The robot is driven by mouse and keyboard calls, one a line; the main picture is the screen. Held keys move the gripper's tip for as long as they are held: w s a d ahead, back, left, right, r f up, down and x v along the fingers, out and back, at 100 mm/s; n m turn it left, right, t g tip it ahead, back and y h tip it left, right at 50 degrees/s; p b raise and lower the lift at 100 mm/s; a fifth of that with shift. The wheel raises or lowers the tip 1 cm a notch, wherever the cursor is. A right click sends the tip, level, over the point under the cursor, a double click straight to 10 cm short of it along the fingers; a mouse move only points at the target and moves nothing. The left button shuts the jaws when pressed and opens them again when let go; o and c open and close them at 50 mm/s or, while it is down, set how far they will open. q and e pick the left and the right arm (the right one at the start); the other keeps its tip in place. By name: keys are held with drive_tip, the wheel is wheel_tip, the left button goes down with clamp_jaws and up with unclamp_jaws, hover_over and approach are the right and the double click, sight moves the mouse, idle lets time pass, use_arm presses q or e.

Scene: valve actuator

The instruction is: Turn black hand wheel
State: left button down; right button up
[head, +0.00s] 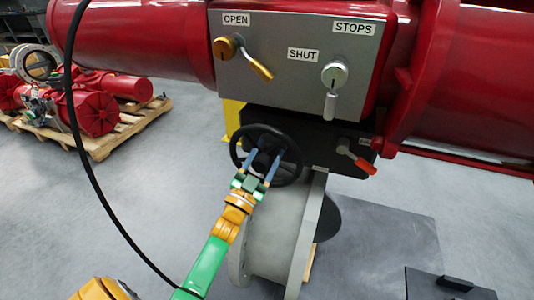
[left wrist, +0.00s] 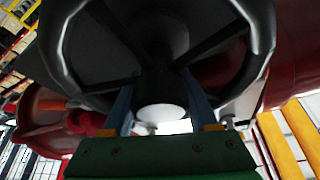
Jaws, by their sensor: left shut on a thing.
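The black hand wheel (head: 240,136) is a spoked ring on the front of the dark box under the grey panel, at the middle of the head view. It also fills the top of the left wrist view (left wrist: 262,40), with its hub and spokes in sight. My left gripper (head: 263,164) reaches it from below. Its two blue fingers are at the lower part of the wheel, near the hub, and are shut on the wheel. In the left wrist view the fingers (left wrist: 160,100) stand either side of a dark spoke. My right gripper is not in view.
Above the wheel, the grey panel (head: 290,85) carries a yellow OPEN lever (head: 255,62), a silver SHUT/STOPS lever (head: 332,85) and labels. A red-tipped lever (head: 358,157) is right of the wheel. A grey flanged pipe (head: 275,235) is below. A black cable (head: 85,165) hangs at left.

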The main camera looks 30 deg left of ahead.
sight(258, 169)
use_arm(q)
drive_tip(key=shift+m+h, duration=0.6)
drive_tip(key=shift+m, duration=0.6)
drive_tip(key=shift+d+m+g+h, duration=0.15)
drive_tip(key=shift+m+g+h, duration=0.2)
drive_tip(key=shift+m, duration=0.45)
drive_tip(key=shift+c, duration=0.8)
unclamp_jaws()
drive_tip(key=shift+w+f, duration=0.15)
drive_tip(key=b+v, duration=0.1)
drive_tip(key=v, duration=0.5)
drive_tip(key=shift+f, duration=0.25)
drive_tip(key=shift+s, duration=0.65)
